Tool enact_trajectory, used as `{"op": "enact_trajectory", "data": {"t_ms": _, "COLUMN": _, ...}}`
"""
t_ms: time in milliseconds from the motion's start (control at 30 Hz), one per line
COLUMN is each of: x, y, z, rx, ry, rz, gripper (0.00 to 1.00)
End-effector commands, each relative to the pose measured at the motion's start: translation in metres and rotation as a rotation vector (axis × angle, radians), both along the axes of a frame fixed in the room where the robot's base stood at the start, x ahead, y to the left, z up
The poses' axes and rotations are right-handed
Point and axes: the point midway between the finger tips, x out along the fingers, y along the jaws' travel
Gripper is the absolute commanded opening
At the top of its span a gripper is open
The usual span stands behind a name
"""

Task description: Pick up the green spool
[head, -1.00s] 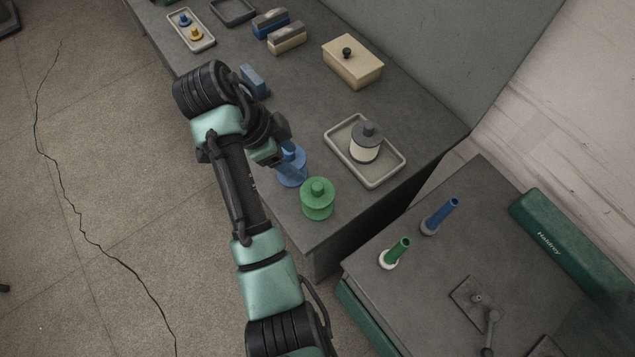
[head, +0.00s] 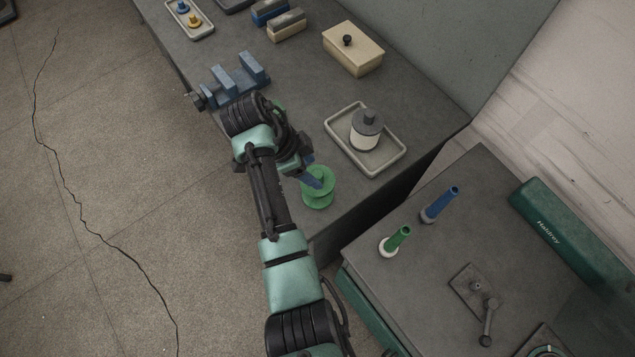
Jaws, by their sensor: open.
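The green spool (head: 319,200) stands upright near the front corner of the grey bench, in the head view. My gripper (head: 312,178) is above its top, angled down from the left. A blue finger overlaps the spool's knob and upper flange in the picture. The jaws are open, and the other finger is not clearly seen. I cannot tell whether the finger touches the spool. My wrist and gripper body cover the bench just left of and behind the spool, where the blue spool is hidden.
A grey tray (head: 395,168) holding a white spool with a dark top (head: 365,132) is right of the green spool. A blue vise-like fixture (head: 232,84) and a cream box (head: 352,52) are farther back.

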Motion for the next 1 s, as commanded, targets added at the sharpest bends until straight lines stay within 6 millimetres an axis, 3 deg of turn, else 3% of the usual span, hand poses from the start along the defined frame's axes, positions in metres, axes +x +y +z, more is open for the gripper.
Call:
{"op": "enact_trajectory", "data": {"t_ms": 200, "x": 0.002, "y": -0.008, "z": -0.023, "rx": -0.001, "ry": 0.001, "rz": 0.000, "gripper": 0.65}}
{"op": "enact_trajectory", "data": {"t_ms": 500, "x": 0.003, "y": -0.009, "z": -0.028, "rx": 0.000, "ry": -0.001, "rz": 0.000, "gripper": 0.65}}
{"op": "enact_trajectory", "data": {"t_ms": 867, "x": 0.003, "y": -0.009, "z": -0.027, "rx": 0.000, "ry": -0.001, "rz": 0.000, "gripper": 0.00}}
{"op": "enact_trajectory", "data": {"t_ms": 1000, "x": 0.003, "y": -0.009, "z": -0.027, "rx": 0.000, "ry": -0.001, "rz": 0.000, "gripper": 0.00}}
